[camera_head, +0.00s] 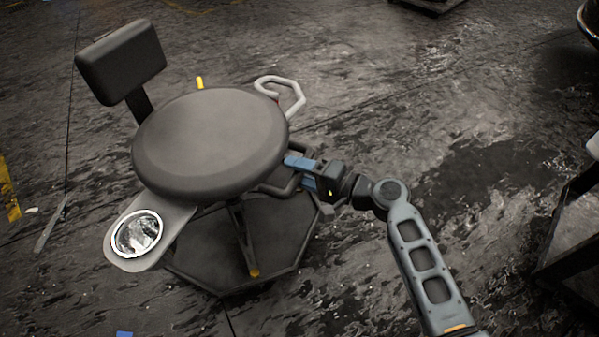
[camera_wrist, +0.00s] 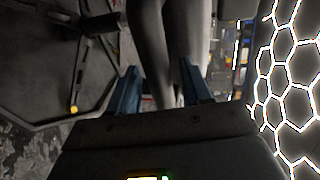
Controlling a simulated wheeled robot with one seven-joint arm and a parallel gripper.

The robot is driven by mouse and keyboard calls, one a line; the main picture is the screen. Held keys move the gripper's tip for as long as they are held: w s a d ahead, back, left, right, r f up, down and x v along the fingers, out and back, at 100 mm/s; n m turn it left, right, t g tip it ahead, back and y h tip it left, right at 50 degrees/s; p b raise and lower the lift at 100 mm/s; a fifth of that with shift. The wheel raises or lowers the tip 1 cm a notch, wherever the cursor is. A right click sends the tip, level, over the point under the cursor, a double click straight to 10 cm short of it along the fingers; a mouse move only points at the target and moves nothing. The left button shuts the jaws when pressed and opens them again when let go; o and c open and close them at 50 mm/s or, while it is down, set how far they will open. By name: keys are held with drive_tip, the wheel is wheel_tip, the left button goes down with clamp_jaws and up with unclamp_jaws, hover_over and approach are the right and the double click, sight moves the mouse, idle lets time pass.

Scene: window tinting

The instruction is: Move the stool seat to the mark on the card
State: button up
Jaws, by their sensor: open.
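The stool seat (camera_head: 208,140) is a round, dark grey cushion. Its backrest (camera_head: 121,61) is at the upper left. A dark looped bar (camera_head: 284,188) sticks out below the seat's right edge. My gripper (camera_head: 298,167) is at that edge, beside the bar, with its blue fingers pointing left. In the wrist view my gripper (camera_wrist: 160,85) is open, with a smooth grey shape (camera_wrist: 170,40) showing between and beyond the fingers. I cannot tell whether they touch it. A yellow tab (camera_head: 199,82) stands behind the seat. I cannot make out a card or its mark.
A side tray (camera_head: 117,255) with a shiny round bowl (camera_head: 137,234) juts out at the lower left. A pale hooked loop (camera_head: 292,92) is behind the seat. The stool stands over a dark octagonal base (camera_head: 215,272). A dark frame (camera_head: 578,225) is at the right; floor between is clear.

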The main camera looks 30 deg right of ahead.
drive_tip(key=shift+c, duration=0.2)
clamp_jaws()
idle(0.4)
